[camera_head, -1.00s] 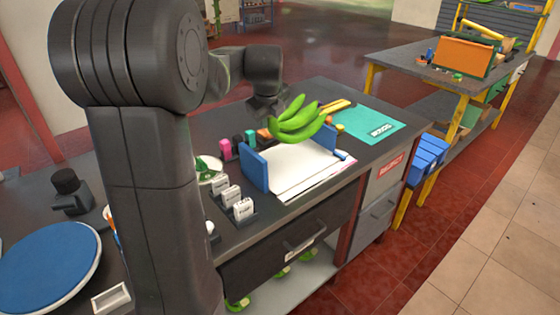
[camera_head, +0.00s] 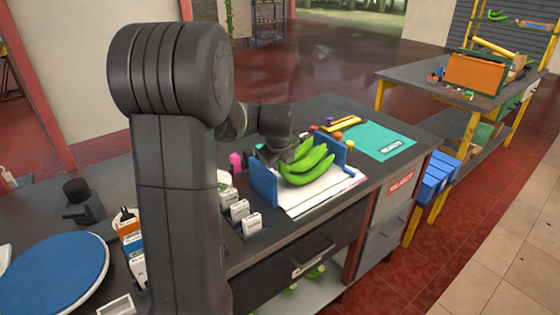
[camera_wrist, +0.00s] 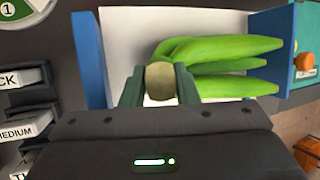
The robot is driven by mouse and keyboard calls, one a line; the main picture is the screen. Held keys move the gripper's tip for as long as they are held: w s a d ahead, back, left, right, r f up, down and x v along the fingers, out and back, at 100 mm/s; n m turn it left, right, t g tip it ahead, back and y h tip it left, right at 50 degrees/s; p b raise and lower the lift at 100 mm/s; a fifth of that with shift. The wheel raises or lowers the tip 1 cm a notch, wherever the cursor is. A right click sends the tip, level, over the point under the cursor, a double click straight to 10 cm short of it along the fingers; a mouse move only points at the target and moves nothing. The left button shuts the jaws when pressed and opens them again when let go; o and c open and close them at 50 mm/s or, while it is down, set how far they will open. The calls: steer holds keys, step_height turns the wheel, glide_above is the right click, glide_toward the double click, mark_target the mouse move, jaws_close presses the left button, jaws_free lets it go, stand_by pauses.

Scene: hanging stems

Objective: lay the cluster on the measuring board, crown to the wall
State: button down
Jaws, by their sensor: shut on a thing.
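The cluster of green bananas (camera_head: 308,167) is held over the white measuring board (camera_head: 325,192), between its two blue walls. I cannot tell if it touches the board. My gripper (camera_wrist: 160,84) is shut on the cluster's brown crown (camera_wrist: 160,82). In the wrist view the banana fingers (camera_wrist: 225,68) point right, their tips close to the right blue wall (camera_wrist: 270,48). The crown faces the left blue wall (camera_wrist: 92,60), with a gap of bare board between them. In the head view the left wall (camera_head: 263,183) and right wall (camera_head: 335,147) stand upright. My arm hides the crown there.
Small labelled blocks (camera_head: 240,211) stand in a row left of the board. A teal mat (camera_head: 380,141) lies to the right, with yellow tools (camera_head: 345,124) behind. A blue round plate (camera_head: 55,270) is at the lower left. Blue bins (camera_head: 438,178) hang beyond the desk.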

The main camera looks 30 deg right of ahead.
steer(key=c, duration=1.1)
jaws_free()
steer(key=shift+f, duration=0.1)
steer(key=shift+r, duration=0.4)
steer(key=v, duration=1.1)
steer(key=shift+s+a+r, duration=0.15)
steer(key=shift+r, duration=0.05)
steer(key=shift+f, duration=0.1)
